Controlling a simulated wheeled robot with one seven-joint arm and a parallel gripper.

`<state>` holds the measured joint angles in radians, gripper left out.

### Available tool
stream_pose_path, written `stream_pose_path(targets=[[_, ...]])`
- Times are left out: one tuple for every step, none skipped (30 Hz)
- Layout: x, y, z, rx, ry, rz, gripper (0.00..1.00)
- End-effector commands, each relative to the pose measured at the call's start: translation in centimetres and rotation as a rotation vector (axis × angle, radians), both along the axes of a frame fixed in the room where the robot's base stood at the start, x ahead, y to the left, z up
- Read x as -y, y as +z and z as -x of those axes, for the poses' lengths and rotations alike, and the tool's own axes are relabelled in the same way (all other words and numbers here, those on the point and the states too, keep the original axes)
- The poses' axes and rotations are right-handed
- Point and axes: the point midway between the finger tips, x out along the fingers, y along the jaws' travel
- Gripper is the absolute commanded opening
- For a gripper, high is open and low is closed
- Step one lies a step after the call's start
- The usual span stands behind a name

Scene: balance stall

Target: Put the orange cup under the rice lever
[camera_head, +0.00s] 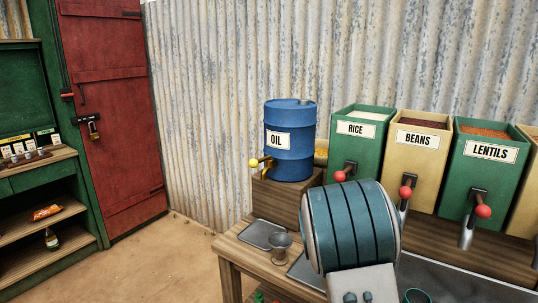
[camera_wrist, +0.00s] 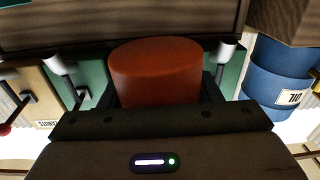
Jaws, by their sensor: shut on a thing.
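The orange cup (camera_wrist: 155,75) fills the middle of the wrist view, between the dark fingers of my gripper (camera_wrist: 158,92), which is shut on it. The wrist view is upside down. The green rice bin (camera_head: 352,140) stands at the back in the head view, with the red knob of the rice lever (camera_head: 340,176) at its front. My arm hides the rice spout, the cup and my gripper there. In the wrist view, a metal spout (camera_wrist: 225,50) beside the oil drum shows just right of the cup. How far the cup is from it in depth I cannot tell.
The beans bin (camera_head: 417,160) and lentils bin (camera_head: 483,177) stand right of rice, with levers projecting. A blue oil drum (camera_head: 290,140) stands left on a wooden block. A metal cup (camera_head: 280,243) and grey tray (camera_head: 258,233) are on the table's left. A teal rim (camera_head: 417,296) shows at the bottom.

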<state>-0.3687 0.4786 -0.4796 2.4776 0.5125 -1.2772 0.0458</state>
Motion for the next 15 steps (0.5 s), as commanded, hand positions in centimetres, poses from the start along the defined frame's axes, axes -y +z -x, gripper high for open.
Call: stream_pose_path(targets=[[-2.4,0.3,-0.7,-0.004,0.052,-0.002,0.35],[-3.8,0.1,-1.0,-0.005,0.08,-0.003,0.35],[-5.5,-0.1,-1.3,-0.004,0.115,-0.007,0.35],[-6.7,-0.2,-1.4,-0.005,0.139,-0.009,0.35],[-7.8,-0.4,-1.6,-0.004,0.161,-0.012,0.35],[-9.0,-0.6,-1.7,-0.003,0.187,-0.016,0.35],[-9.9,-0.7,-1.8,-0.003,0.204,-0.019,0.35],[-10.6,-0.8,-1.8,-0.002,0.218,-0.022,0.35],[-11.4,-0.9,-1.8,-0.002,0.234,-0.025,0.35],[-11.8,-1.0,-1.8,-0.001,0.243,-0.028,0.35],[-12.2,-1.1,-1.8,0.0,0.249,-0.029,0.35],[-12.5,-1.2,-1.8,0.001,0.257,-0.031,0.35],[-12.7,-1.2,-1.8,0.001,0.259,-0.031,0.35],[-12.8,-1.2,-1.8,0.001,0.261,-0.032,0.35],[-12.8,-1.3,-1.8,0.001,0.262,-0.033,0.35]])
